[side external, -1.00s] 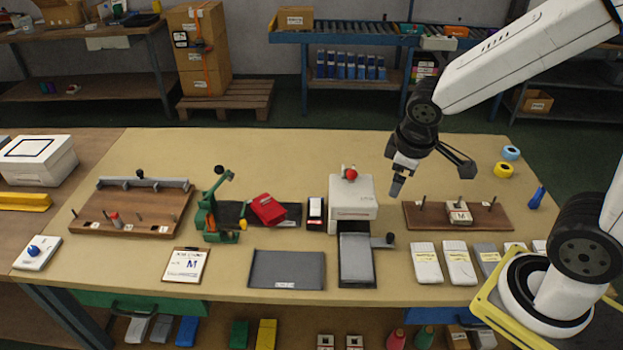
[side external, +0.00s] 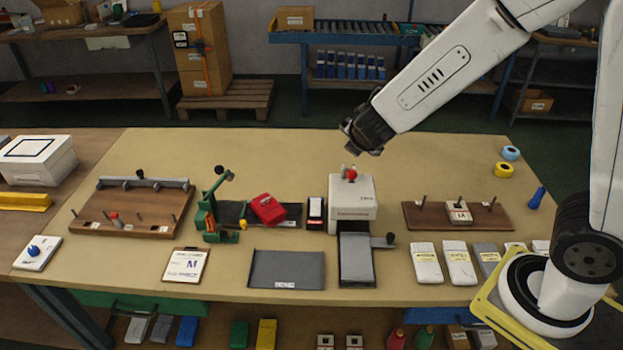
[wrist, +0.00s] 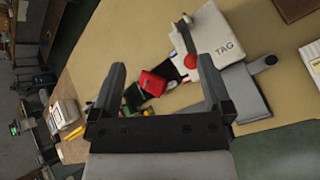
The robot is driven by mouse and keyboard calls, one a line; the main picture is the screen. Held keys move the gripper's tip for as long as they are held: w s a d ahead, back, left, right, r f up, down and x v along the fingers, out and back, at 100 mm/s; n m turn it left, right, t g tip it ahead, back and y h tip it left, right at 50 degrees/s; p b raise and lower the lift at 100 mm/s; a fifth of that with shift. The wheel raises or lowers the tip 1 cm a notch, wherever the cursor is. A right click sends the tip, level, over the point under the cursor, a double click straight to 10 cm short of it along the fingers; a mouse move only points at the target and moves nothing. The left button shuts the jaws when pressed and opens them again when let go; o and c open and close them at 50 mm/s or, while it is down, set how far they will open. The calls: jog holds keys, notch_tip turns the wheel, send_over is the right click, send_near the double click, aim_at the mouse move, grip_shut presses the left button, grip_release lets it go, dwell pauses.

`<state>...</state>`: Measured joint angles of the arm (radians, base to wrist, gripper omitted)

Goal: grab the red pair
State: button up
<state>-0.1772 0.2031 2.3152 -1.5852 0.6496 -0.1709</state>
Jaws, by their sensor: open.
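The red pair (side external: 267,209) is a folded red bundle lying tilted on a dark mat (side external: 290,213), between the green clamp-like device and the white box machine. It also shows in the wrist view (wrist: 152,83), between my fingers in the picture but well beyond them. My gripper (wrist: 162,84) is open and empty in the wrist view. In the side external view my wrist is above and behind the white machine, up and to the right of the red pair; the fingers are hard to make out there.
The green device (side external: 212,212) stands just left of the red pair. The white machine (side external: 353,203) with a red knob stands to its right. A grey mat (side external: 287,270) lies in front. The tabletop behind (side external: 260,155) is clear.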

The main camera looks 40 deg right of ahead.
aim_at(278, 217)
jog(key=w+a+n+t+y, duration=0.55)
jog(key=w+a+n, duration=0.35)
jog(key=a+n, duration=0.45)
jog(key=shift+n+t, duration=0.25)
jog(key=shift+n, duration=0.7)
jog(key=f, duration=1.5)
jog(key=d+f, duration=0.1)
jog(key=f, duration=0.7)
jog(key=shift+d, duration=0.1)
jog(key=shift+f, duration=0.1)
jog(key=shift+w, duration=0.15)
jog(key=shift+x, duration=1.2)
jog(key=shift+x, duration=2.6)
